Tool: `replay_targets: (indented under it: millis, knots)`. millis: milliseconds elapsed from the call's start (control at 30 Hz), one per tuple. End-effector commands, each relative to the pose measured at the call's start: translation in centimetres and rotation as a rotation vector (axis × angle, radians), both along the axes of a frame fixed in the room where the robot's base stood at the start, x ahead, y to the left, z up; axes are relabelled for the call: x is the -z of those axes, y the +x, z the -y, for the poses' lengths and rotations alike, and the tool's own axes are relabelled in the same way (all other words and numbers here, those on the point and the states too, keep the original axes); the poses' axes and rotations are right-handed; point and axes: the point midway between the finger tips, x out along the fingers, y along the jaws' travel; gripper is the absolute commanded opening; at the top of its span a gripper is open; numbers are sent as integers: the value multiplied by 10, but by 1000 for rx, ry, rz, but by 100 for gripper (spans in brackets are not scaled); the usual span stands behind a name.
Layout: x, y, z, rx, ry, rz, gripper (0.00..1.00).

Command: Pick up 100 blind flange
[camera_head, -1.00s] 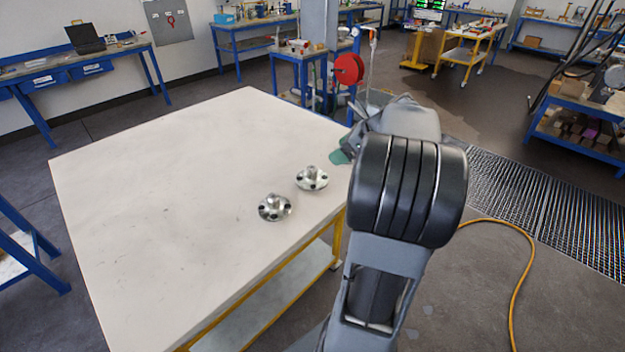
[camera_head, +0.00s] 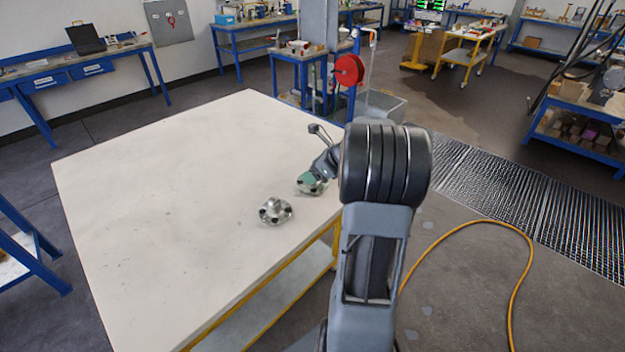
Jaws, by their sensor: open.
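Two round metal flanges with dark bolt holes and a raised centre lie on the white table (camera_head: 160,190). The nearer flange (camera_head: 275,211) is fully in view, with nothing touching it. The farther flange (camera_head: 312,189) lies near the table's right edge and is partly hidden by my gripper (camera_head: 309,179). I cannot tell by looks which of the two is the 100 blind flange. My gripper is open, with a green part showing, right above or at the farther flange. Whether it touches that flange cannot be made out.
The table's left and middle are clear. A red hose reel (camera_head: 348,70) and a grey bin (camera_head: 383,106) stand behind the table. A yellow hose (camera_head: 515,290) and a floor grating (camera_head: 540,205) lie at the right.

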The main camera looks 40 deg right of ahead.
Motion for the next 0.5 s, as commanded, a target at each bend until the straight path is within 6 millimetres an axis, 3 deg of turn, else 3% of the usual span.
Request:
replay_targets:
  millis: [333, 500]
  knots:
    - [6, 5, -3, 0, 0, 0, 65]
    - [6, 5, -3, 0, 0, 0, 50]
